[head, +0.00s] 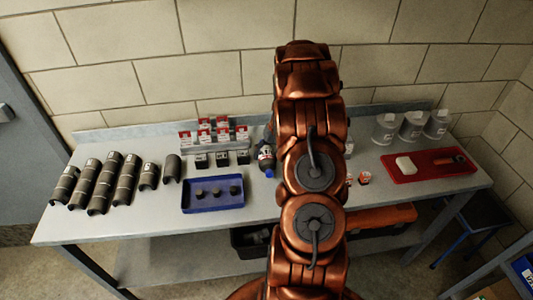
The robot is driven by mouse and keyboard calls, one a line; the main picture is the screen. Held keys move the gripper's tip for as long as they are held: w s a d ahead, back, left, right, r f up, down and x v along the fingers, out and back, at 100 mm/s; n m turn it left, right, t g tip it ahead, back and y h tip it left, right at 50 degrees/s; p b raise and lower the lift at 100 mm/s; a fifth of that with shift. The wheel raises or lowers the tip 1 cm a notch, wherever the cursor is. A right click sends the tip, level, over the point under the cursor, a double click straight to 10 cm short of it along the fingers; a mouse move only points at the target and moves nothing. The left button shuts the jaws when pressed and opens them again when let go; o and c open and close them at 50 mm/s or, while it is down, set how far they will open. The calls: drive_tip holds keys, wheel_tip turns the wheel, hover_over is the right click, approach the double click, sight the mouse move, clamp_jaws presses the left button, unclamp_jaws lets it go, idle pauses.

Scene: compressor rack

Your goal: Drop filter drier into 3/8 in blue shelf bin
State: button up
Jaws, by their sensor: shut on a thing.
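My copper-coloured arm rises through the middle of the head view and covers the centre of the bench.
The grey bench (130,222) carries dark pipe insulation pieces (103,184), red-and-white boxes (222,130), a blue tray (212,205) with small dark parts, a red tray (428,175) and clear containers (411,126). An orange case (380,217) is below. A blue-framed stool (483,212) stands right.

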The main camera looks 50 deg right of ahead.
drive_tip(key=shift+f, duration=0.15)
drive_tip(key=o, duration=1.2)
drive_tip(key=shift+o, duration=0.2)
